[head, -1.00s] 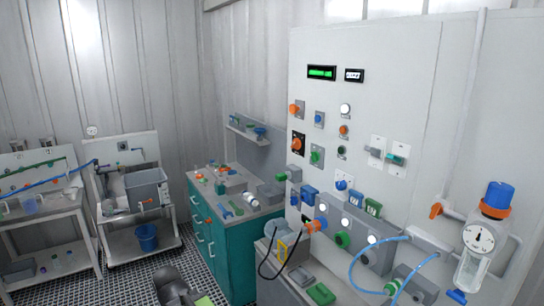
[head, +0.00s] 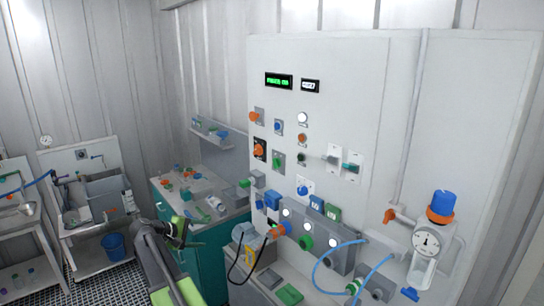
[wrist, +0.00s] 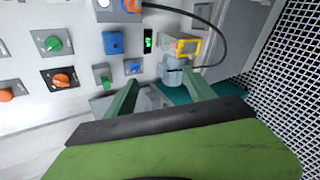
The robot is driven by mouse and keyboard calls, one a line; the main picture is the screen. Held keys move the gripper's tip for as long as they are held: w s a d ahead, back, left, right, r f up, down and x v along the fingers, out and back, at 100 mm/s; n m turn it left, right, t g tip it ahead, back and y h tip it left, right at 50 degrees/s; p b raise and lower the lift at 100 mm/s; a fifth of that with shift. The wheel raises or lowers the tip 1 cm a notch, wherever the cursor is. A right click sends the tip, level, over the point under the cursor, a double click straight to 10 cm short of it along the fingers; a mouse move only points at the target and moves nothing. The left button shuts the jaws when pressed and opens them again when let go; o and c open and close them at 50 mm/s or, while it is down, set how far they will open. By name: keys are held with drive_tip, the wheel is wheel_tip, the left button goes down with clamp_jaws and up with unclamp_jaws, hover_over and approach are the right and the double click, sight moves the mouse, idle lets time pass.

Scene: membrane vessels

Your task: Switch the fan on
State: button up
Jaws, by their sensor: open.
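A white control panel (head: 340,110) stands to the right in the head view, with rotary knobs, lamps and two lever switches. I cannot read any label, so I cannot tell which control is the fan's. An orange knob on a black plate (head: 260,149) sits left on the panel, with a green knob (head: 278,161) beside it. In the wrist view an orange knob (wrist: 61,80) and a green knob (wrist: 53,43) show left of the fingers. My gripper (wrist: 163,92) is open and empty, apart from the panel. It is low and left of the panel in the head view (head: 178,236).
A teal cabinet (head: 200,244) with small parts on top stands left of the panel. A bench with a grey box, hoses and a gauge vessel (head: 426,242) lies below the panel. A black cable (wrist: 226,30) loops near a yellow-framed device (wrist: 187,47). Dark grating covers the floor.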

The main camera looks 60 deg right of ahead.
sight(276, 163)
drive_tip(key=s+d+r+n+g+h+p, duration=0.1)
drive_tip(key=d+r+g+h, duration=0.15)
drive_tip(key=d+r, duration=0.65)
drive_tip(key=s+d+r+n+g+h+p, duration=0.1)
drive_tip(key=s+d+r+h, duration=0.15)
drive_tip(key=d+r, duration=0.65)
drive_tip(key=w+x, duration=0.1)
drive_tip(key=x, duration=1.7)
drive_tip(key=shift+w+d+f+h, duration=0.15)
drive_tip(key=shift+d+f+h, duration=0.2)
drive_tip(key=shift+d, duration=0.2)
drive_tip(key=shift+m, duration=0.3)
drive_tip(key=c, duration=1.4)
